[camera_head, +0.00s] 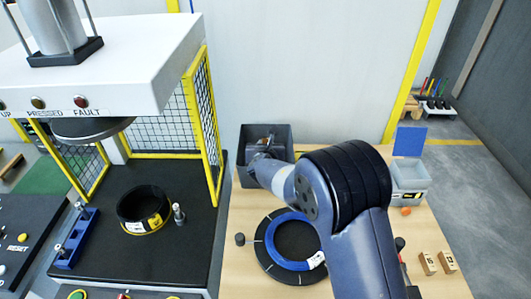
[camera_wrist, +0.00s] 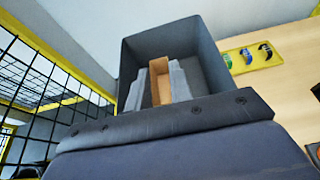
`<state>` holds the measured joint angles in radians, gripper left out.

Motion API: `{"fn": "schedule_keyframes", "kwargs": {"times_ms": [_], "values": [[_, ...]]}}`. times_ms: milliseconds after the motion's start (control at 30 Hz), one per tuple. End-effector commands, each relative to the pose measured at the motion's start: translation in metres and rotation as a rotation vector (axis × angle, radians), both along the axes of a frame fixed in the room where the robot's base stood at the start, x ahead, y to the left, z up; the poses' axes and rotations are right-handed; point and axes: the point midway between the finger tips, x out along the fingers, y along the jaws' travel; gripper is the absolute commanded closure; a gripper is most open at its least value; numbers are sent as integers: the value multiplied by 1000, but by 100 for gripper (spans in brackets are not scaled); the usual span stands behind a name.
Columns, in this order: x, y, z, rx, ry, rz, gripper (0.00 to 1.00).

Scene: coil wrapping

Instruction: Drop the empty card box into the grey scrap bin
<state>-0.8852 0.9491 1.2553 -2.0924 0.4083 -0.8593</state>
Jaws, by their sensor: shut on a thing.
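The grey scrap bin (camera_head: 243,172) stands at the back left of the wooden table in the head view. It fills the upper middle of the wrist view (camera_wrist: 205,60), its open mouth facing the camera. My gripper (camera_head: 261,147) is at the bin's mouth, partly hidden by my arm. In the wrist view, my gripper's grey fingers (camera_wrist: 158,88) are shut on the brown card box (camera_wrist: 159,66), which shows upright between them against the bin's inside. How deep the box is in the bin cannot be told.
A blue ring (camera_head: 272,252) lies on a black disc right of the press. A light grey container (camera_head: 410,178), an orange ball (camera_head: 406,211) and wooden blocks (camera_head: 428,263) are at the right. A yellow mesh guard (camera_head: 203,120) stands left of the bin.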

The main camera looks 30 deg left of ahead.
Motion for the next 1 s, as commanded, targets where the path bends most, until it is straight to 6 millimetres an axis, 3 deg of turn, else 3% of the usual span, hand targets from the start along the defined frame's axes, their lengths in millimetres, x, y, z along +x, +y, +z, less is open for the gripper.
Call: {"fn": "schedule_keyframes", "kwargs": {"times_ms": [233,733,767,1000], "values": [[0,0,-32,-3,0,1,100],[0,0,-41,1,0,0,100],[0,0,-40,0,0,0,79],[0,0,-39,0,0,0,59]]}}
